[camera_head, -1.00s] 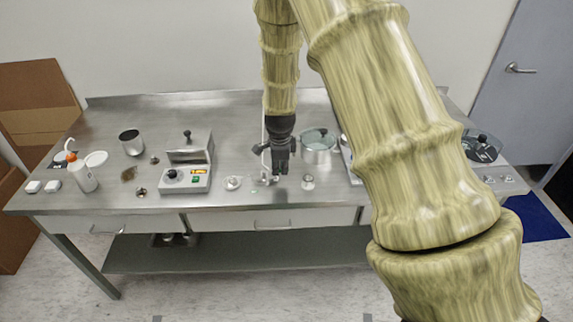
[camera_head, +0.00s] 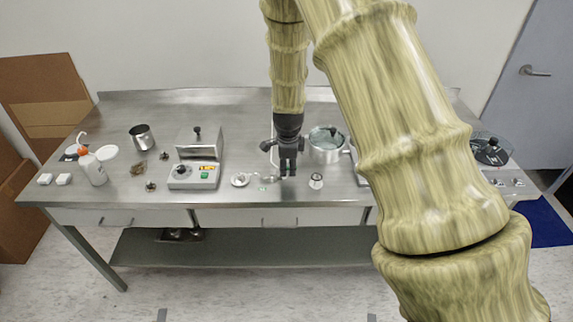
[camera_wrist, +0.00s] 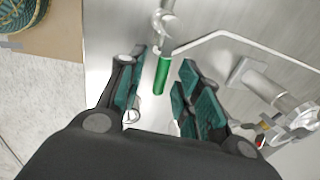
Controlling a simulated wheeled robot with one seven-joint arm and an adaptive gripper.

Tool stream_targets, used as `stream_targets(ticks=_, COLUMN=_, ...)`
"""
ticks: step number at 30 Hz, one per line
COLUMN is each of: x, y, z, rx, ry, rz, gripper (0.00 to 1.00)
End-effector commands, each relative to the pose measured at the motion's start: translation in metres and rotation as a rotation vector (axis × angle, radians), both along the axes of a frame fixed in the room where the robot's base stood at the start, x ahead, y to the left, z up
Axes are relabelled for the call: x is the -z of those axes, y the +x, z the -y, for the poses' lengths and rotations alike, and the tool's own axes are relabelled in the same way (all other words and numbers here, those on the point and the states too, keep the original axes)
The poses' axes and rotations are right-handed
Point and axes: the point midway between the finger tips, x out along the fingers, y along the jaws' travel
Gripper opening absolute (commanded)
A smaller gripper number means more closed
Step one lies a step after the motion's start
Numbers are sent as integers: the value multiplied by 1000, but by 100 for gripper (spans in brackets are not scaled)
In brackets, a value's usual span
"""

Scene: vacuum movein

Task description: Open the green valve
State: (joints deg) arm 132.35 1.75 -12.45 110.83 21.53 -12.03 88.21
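The green valve handle (camera_wrist: 162,76) shows in the wrist view as a short green grip below a metal fitting (camera_wrist: 165,20). It lies between the two teal-padded fingers of my gripper (camera_wrist: 159,68). The fingers are spread, with a visible gap on both sides of the handle, and no contact shows. In the head view my gripper (camera_head: 288,170) points down over the front middle of the steel table (camera_head: 230,110). There the valve is too small and too close to the gripper to make out clearly.
A hot-plate device (camera_head: 194,176) stands left of my gripper. A pot with a lid (camera_head: 326,145) stands behind it at right, and a small metal cup (camera_head: 316,181) is close by.

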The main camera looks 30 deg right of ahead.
Motion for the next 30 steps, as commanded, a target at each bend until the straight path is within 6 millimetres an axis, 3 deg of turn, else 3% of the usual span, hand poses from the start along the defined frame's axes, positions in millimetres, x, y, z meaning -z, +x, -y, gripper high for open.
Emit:
stream_targets(ticks=21, x=-99, y=-15, z=-9, rx=-1, ry=-2, rz=3, gripper=34)
stream_targets(ticks=30, x=-116, y=-18, z=-11, rx=0, ry=-1, rz=2, gripper=34)
